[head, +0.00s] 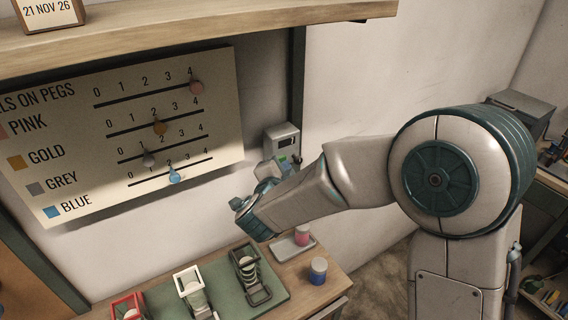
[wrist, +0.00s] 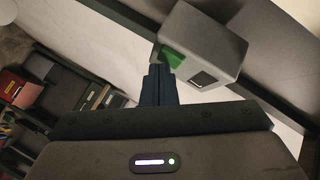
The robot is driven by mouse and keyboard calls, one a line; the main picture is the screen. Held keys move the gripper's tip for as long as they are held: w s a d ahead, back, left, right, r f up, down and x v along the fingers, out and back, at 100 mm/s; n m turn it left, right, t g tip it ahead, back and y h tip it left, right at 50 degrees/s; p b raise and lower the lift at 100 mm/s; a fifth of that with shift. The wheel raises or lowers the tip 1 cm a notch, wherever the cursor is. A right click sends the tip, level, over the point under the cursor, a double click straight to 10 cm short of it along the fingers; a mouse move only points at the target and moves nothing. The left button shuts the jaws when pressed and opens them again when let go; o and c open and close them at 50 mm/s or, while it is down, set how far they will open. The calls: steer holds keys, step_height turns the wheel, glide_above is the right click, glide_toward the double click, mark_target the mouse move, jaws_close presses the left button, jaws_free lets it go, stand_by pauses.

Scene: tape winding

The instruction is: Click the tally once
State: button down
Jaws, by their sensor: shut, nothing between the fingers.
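The tally is a grey box (head: 283,141) on the wall, right of the peg board. It has a small dark window on its front and a green part low on it. In the wrist view the grey box (wrist: 207,48) is close ahead, with its green part (wrist: 174,56) at the left and the dark window to the right. My gripper (wrist: 160,72) is shut and empty, its fingertips at or just short of the green part; I cannot tell whether they touch. In the head view my arm hides the fingertips.
The peg board (head: 225,130) with several coloured sliders hangs left of the tally. A wooden shelf (head: 230,32) runs above. Below, a table holds a green mat (head: 219,284) with winding frames, a tray (head: 283,249) with a pink spool, and a blue spool (head: 318,271).

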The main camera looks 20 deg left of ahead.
stand_by(0.4)
steer(key=shift+s+d+b, duration=0.35)
steer(key=shift+s+d, duration=0.2)
steer(key=shift+d, duration=0.15)
steer(key=s+d+b, duration=0.1)
steer(key=s+d, duration=0.2)
steer(key=shift+s+d, duration=0.15)
steer(key=shift+d, duration=0.25)
stand_by(0.7)
